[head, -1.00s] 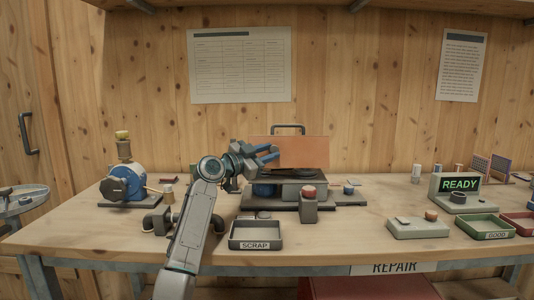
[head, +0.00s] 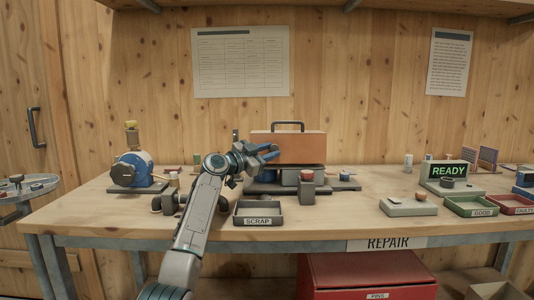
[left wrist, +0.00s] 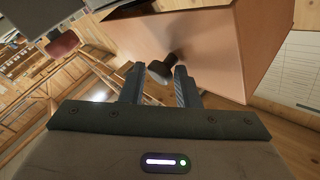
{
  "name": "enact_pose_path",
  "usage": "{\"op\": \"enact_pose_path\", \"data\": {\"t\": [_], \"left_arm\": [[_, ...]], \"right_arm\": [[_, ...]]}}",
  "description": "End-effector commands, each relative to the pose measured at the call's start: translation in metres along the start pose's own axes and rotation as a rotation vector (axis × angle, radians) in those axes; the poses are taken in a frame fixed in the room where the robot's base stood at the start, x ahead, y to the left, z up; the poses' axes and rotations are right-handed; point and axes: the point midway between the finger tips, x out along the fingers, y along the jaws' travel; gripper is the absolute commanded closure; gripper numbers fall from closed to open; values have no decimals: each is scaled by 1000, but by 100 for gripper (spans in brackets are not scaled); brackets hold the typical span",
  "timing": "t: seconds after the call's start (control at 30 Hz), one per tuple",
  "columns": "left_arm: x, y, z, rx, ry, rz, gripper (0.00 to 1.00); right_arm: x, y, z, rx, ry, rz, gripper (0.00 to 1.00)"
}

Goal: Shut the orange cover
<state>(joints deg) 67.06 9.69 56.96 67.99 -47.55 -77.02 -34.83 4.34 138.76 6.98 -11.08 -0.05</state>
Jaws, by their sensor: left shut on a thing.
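The orange cover (head: 300,148) is a box-shaped lid with a dark handle (head: 287,124) on top. It sits just above the grey body (head: 313,172) of the machine on the table; I cannot tell whether a thin gap is left. My left gripper (head: 270,153) is at the left part of the cover's front. In the left wrist view, the cover (left wrist: 205,35) fills the upper middle, and my left gripper (left wrist: 160,80) is shut on a dark knob (left wrist: 170,64) that sticks out from it. My right gripper is not in view.
The SCRAP tray (head: 259,221) is in front, and a blue motor-like unit (head: 133,170) is at left. The READY display (head: 449,171) and green GOOD tray (head: 471,206) are at right. The table's front middle is clear.

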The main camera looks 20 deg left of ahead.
Motion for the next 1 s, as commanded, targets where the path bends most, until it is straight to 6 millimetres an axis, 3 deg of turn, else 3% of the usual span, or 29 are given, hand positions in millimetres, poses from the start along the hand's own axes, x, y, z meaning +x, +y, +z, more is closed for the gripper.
{"op": "enact_pose_path", "data": {"t": [0.4, 0.43, 0.53, 1.0], "left_arm": [[1, 1, 6, -2, -8, 1, 100], [1, 1, 6, -2, -8, 1, 70], [0, 0, 5, -1, -8, 0, 52], [0, -2, 2, 0, -7, -3, 52]], "right_arm": [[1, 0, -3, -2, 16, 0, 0], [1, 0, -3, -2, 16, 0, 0], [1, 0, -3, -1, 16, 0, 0], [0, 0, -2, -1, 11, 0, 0]]}}
